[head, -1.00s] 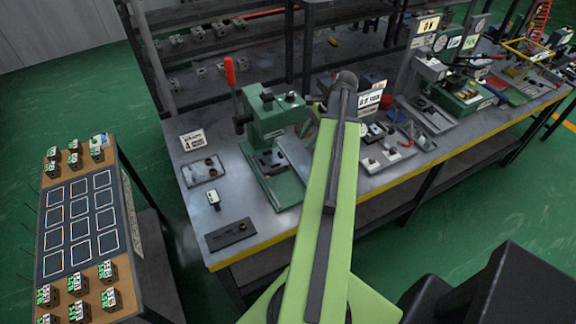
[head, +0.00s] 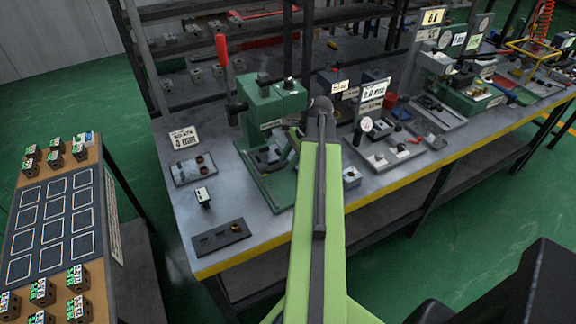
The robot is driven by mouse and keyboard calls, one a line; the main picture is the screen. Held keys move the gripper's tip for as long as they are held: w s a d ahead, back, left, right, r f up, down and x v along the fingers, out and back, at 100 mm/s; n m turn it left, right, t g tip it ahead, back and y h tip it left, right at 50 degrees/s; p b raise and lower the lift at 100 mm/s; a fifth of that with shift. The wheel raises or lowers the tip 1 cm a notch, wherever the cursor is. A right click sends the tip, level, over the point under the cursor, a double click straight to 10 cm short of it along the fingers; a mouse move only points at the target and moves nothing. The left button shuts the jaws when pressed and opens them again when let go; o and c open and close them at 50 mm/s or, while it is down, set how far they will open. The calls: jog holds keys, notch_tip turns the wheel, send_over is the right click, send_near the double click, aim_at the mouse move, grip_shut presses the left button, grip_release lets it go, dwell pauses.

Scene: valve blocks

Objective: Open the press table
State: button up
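The green press (head: 275,105) stands on the grey workbench (head: 262,222), left of my raised light-green arm. Its red-handled lever (head: 222,52) points up at its left side. The press's green base (head: 268,185) carries a dark fixture low down, partly hidden by my arm, so I cannot tell how its table stands. My arm rises from the bottom middle to a dark joint in front of the bench. I cannot make out my gripper; it seems hidden behind the arm.
A sign (head: 184,138), a shallow tray (head: 193,170), a small block (head: 203,196) and a dark plate (head: 220,237) lie left of the press. More fixtures stand to the right. A side stand (head: 92,190) holds several blocks.

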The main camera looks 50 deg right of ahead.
jog(key=shift+c, duration=0.2)
grip_shut()
dwell(1.1)
